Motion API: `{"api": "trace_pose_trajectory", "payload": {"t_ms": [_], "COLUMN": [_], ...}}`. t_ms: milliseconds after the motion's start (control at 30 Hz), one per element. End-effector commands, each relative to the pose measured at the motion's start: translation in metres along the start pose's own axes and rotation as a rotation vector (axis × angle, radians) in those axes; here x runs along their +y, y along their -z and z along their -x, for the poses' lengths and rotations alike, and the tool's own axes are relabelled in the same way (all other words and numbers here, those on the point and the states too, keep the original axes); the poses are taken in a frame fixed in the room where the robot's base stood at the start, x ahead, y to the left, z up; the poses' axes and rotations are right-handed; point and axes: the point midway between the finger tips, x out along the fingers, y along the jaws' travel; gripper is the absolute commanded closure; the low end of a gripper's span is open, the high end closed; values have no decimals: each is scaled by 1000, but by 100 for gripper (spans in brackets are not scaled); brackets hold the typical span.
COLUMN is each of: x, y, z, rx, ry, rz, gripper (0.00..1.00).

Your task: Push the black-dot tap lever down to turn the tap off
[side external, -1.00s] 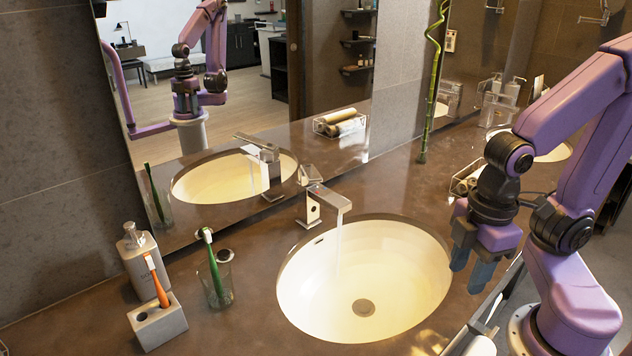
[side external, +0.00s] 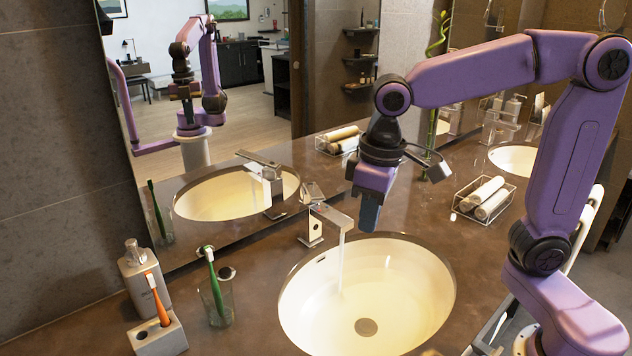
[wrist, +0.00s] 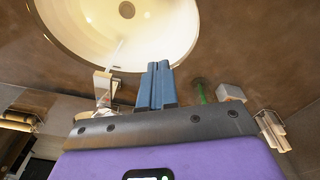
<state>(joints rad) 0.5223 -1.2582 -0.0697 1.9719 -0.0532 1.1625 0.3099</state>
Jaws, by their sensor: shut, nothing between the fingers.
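The silver tap (side external: 330,214) stands behind the near sink, and a thin stream of water falls from its spout into the basin. Its short lever (side external: 312,192) tilts up above the body, and a dark round spot shows on the body's side. The tap also shows left of my fingers in the wrist view (wrist: 103,85). My gripper (side external: 369,226) is shut and empty, its blue fingers pointing down. In the side view it is just right of the spout, above the basin's back rim, apart from the tap. The fingertips also show in the wrist view (wrist: 158,64).
The near sink (side external: 440,300) lies in the brown counter. A glass with a green toothbrush (side external: 214,290), a soap dispenser (side external: 142,280) and a toothbrush holder (side external: 160,338) stand left. A tray of rolled towels (side external: 485,198) is right. The mirror rises behind the tap.

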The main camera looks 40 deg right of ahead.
Motion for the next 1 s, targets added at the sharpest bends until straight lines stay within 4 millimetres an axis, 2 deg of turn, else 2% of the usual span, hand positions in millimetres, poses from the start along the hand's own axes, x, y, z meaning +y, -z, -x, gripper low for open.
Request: {"api": "trace_pose_trajectory", "payload": {"t_ms": [33,200,500,800,1000], "x": [4,20,56,98,122], "y": [13,49,103,140,153], "z": [4,18,41,63,75], "rx": [4,16,39,64,78], "ry": [-5,-23,-55,-87,-106], "rz": [-47,-200,-474,-750,-894], "gripper": [100,100,100,100,100]}}
